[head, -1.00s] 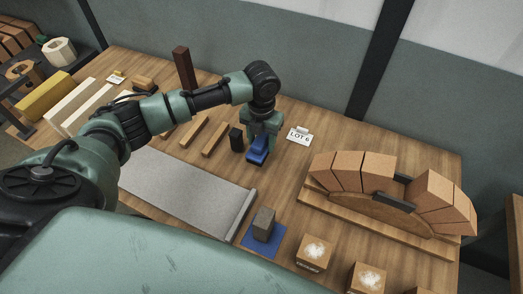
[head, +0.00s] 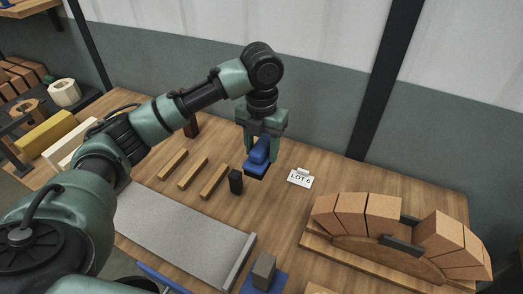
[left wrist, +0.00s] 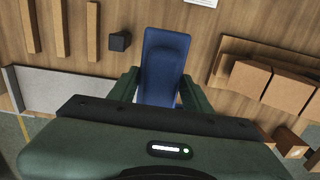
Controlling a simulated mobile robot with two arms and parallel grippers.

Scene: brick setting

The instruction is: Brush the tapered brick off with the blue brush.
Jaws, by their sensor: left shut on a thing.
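The blue brush (head: 257,160) is held in my left gripper (head: 263,163), whose fingers close on its sides, in the air above the table. It also shows in the left wrist view (left wrist: 165,60), between the fingers. My right gripper is not in view.
A brick arch (head: 352,215) with a gap at its top stands on the right. A LOT 6 card (head: 300,179), a small black block (head: 236,182) and wooden strips (head: 193,172) lie near the brush. A grey sheet (head: 185,225) covers the front left of the table.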

